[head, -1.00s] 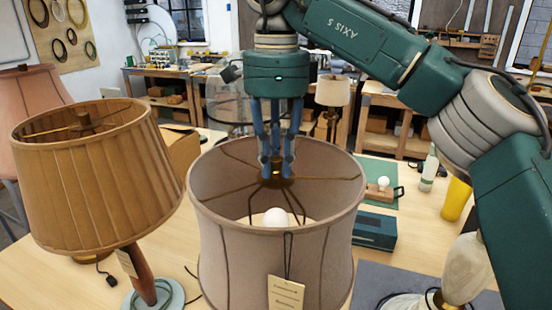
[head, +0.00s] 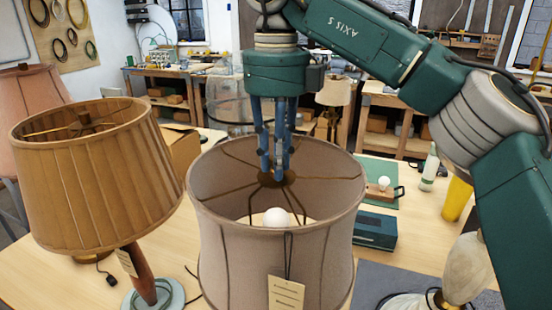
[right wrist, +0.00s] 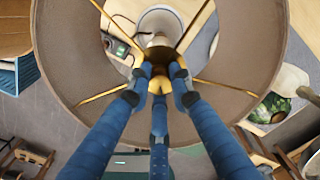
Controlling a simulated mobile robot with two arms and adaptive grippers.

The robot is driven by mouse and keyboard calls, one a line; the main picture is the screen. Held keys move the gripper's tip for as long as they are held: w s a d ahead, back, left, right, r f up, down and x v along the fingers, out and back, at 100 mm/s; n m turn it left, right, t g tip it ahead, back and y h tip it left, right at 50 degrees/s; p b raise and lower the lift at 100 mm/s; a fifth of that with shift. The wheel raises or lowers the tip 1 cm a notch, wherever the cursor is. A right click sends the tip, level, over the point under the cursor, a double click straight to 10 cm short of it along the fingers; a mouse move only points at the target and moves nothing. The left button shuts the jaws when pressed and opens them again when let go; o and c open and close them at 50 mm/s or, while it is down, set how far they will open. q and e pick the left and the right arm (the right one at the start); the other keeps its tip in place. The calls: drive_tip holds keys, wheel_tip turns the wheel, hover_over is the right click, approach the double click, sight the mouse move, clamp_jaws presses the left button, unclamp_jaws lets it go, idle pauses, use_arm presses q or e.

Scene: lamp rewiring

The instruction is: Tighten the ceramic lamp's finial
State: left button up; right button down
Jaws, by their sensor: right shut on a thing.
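The large grey-beige lampshade (head: 270,258) stands front centre in the head view, open at the top, with spokes meeting at a central hub. A white bulb (head: 277,217) shows inside it. The lamp's base is hidden by the shade in this view. My right gripper (head: 276,175) points straight down into the shade opening, its blue fingers closed at the hub. In the right wrist view the fingertips close around a small brass finial (right wrist: 160,85) at the middle of the spokes. The finial is mostly covered by the fingers. My left gripper is not in view.
A pleated tan lamp (head: 95,180) stands close at left. A paper tag (head: 286,292) hangs on the front of the shade. A teal box (head: 375,230), a white bottle (head: 429,168) and a yellow cup (head: 456,199) stand at right. A pale lamp base (head: 467,268) is at lower right.

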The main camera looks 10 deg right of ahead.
drive_tip(key=m, duration=0.4)
drive_tip(key=shift+m, duration=0.3)
drive_tip(key=shift+m+b, duration=0.5)
drive_tip(key=shift+m, duration=1.3)
drive_tip(key=c, duration=1.6)
unclamp_jaws()
drive_tip(key=shift+o, duration=0.2)
drive_tip(key=shift+s, duration=0.1)
